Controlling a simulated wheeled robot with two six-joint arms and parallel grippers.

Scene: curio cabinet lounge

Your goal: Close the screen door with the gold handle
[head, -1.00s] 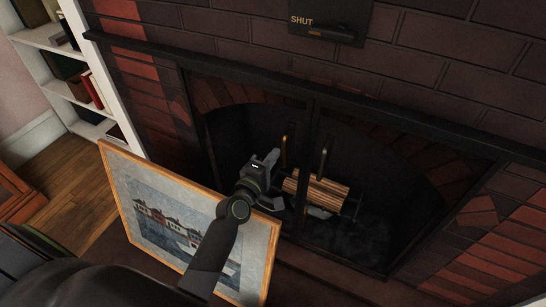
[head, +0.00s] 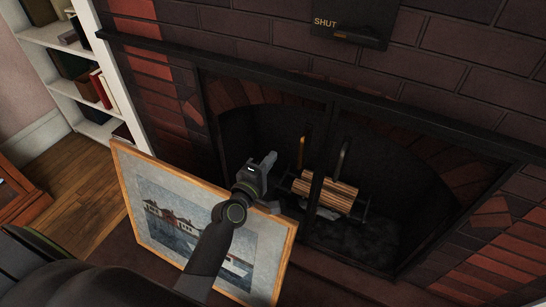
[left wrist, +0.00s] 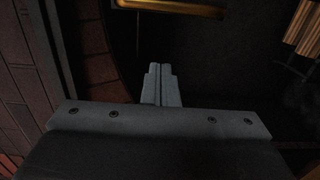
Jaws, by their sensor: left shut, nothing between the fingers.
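The fireplace screen has two dark-framed doors side by side. The gold handle (head: 302,152) is an upright bar on the left screen door (head: 262,84). In the left wrist view the gold handle (left wrist: 175,8) crosses the top edge, ahead of the fingertips and apart from them. My left gripper (head: 270,160) is shut and empty, in front of the left door and left of the gold handle. Its closed fingers show in the left wrist view (left wrist: 161,82). I cannot tell how far the left door stands ajar. My right gripper is not in view.
A darker handle (head: 343,157) is on the right door. Logs (head: 325,192) lie in the firebox. A framed picture (head: 188,222) leans low in front, behind my left arm. A "SHUT" plate (head: 352,20) is above. A white bookcase (head: 88,75) stands left.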

